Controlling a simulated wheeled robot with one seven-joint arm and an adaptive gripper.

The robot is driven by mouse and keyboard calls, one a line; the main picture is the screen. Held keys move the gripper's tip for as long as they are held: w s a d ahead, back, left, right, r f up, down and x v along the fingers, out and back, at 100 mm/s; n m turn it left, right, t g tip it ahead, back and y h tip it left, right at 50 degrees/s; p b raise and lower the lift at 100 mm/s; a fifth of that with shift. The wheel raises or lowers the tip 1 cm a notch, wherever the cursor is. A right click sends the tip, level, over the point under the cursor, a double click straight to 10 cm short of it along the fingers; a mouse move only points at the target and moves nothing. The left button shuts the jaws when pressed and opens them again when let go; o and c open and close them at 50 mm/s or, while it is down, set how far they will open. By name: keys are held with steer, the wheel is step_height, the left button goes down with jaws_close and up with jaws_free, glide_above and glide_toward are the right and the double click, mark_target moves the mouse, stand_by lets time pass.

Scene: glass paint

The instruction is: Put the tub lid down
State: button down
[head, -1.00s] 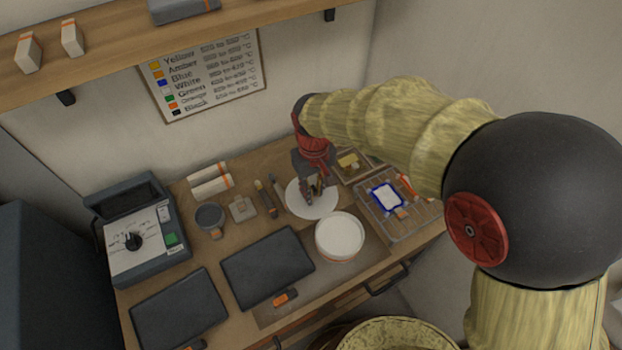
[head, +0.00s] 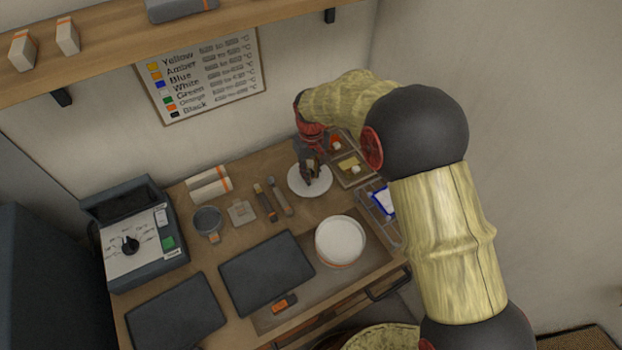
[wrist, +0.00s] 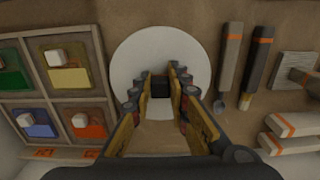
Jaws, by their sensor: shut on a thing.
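The tub lid (head: 323,187) is a flat white disc below my gripper (head: 310,178) in the head view, near the back of the bench. In the wrist view, the lid (wrist: 135,50) lies across the middle beyond the fingers. My gripper (wrist: 160,92) is shut on the lid near its centre; the fingers hide the gripped part. I cannot tell whether the lid touches the bench. The round white tub (head: 340,238) stands nearer the front, apart from the lid, with its white top showing.
A divided tray (head: 352,182) with coloured pieces is close to the lid's right. Brush-like tools (head: 280,197) lie to its left. A small dark cup (head: 208,221) and a dark slab (head: 266,270) are farther left and forward. My arm covers part of the rack (head: 378,212).

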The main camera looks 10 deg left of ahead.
steer(key=shift+w+f, duration=0.2)
steer(key=shift+f, duration=0.05)
steer(key=shift+w+f, duration=0.1)
steer(key=shift+f, duration=1.45)
steer(key=shift+f, duration=0.1)
steer(key=c, duration=1.7)
jaws_free()
step_height(320, 180, up, 12)
steer(key=shift+r+p, duration=0.15)
steer(key=shift+p, duration=0.4)
